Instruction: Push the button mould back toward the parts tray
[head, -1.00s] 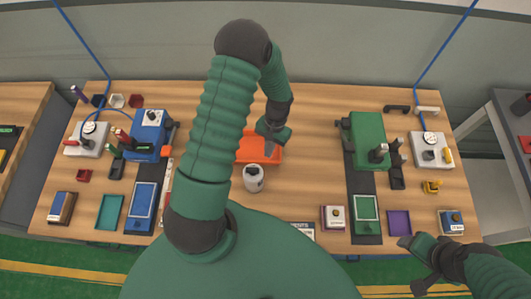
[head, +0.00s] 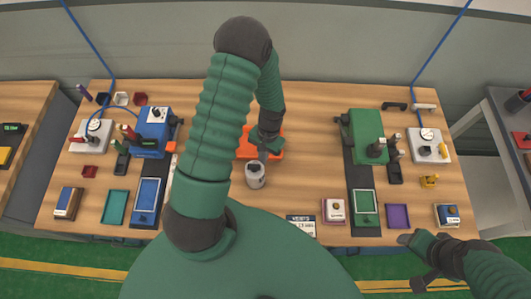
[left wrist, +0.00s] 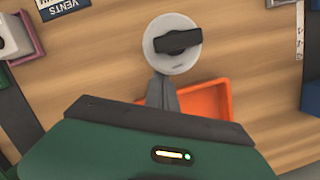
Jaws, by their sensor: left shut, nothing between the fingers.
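The button mould, seemingly the pale round pot (head: 255,178) with a black bar on top, stands upright on the bench just in front of the orange parts tray (head: 245,146). In the left wrist view the mould (left wrist: 186,62) is at top centre and the tray (left wrist: 212,100) is below it, partly hidden by my gripper. My left gripper (head: 262,151) is shut and empty between tray and mould. In the left wrist view its fingertips (left wrist: 163,82) are at the mould's near side; I cannot tell whether they touch. My right gripper (head: 408,261) is open and empty off the bench's front right edge.
A blue machine (head: 152,133) stands left and a green machine (head: 367,137) right, each with a dark strip in front. A VENTS card (head: 301,226) lies near the front edge. Bare wood surrounds the mould on the right. My left arm hides part of the bench.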

